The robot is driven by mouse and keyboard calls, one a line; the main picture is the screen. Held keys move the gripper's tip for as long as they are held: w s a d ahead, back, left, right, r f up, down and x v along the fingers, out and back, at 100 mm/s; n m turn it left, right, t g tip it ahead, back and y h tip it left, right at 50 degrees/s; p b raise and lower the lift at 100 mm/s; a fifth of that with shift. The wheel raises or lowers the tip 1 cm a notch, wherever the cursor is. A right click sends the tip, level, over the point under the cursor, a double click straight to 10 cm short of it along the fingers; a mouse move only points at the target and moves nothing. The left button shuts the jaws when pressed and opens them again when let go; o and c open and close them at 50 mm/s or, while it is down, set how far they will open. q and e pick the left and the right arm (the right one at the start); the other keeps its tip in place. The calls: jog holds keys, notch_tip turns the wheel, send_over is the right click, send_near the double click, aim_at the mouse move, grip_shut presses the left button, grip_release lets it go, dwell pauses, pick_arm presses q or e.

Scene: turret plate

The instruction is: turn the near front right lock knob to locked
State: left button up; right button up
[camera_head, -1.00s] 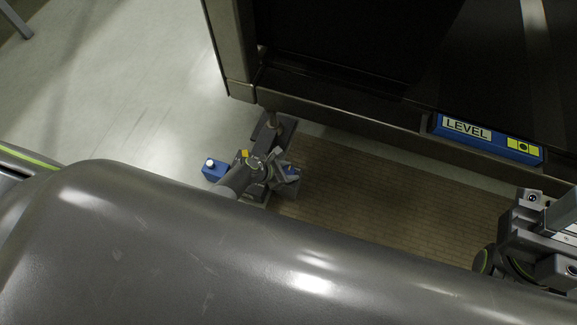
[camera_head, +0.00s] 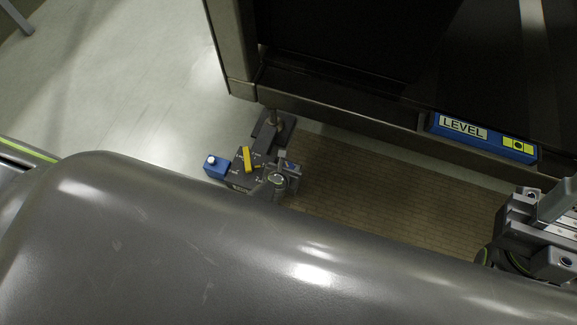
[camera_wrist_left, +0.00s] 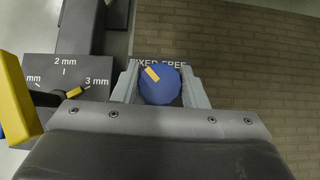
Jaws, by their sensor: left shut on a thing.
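The lock knob (camera_wrist_left: 160,86) is a round blue knob with a yellow mark, seen in the left wrist view beside the printed words FIXED and FREE. Its yellow mark points up and left, toward the FIXED side. My left gripper (camera_wrist_left: 160,92) is shut on the knob, one grey finger on each side. In the head view my left gripper (camera_head: 286,170) is over the right side of the small dark fixture (camera_head: 241,181), mostly hiding the knob. My right gripper (camera_head: 545,225) is at the right edge; its fingertips are unclear.
A yellow lever (camera_head: 248,158) and a millimetre scale (camera_wrist_left: 66,70) are left of the knob. A blue block (camera_head: 215,167) with a white button is farther left. A dark frame with a LEVEL panel (camera_head: 482,137) stands behind. A brown brick-patterned surface (camera_head: 390,190) lies right.

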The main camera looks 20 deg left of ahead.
pick_arm(q)
jog(key=shift+r, duration=0.1)
dwell(0.4)
jog(key=o, duration=1)
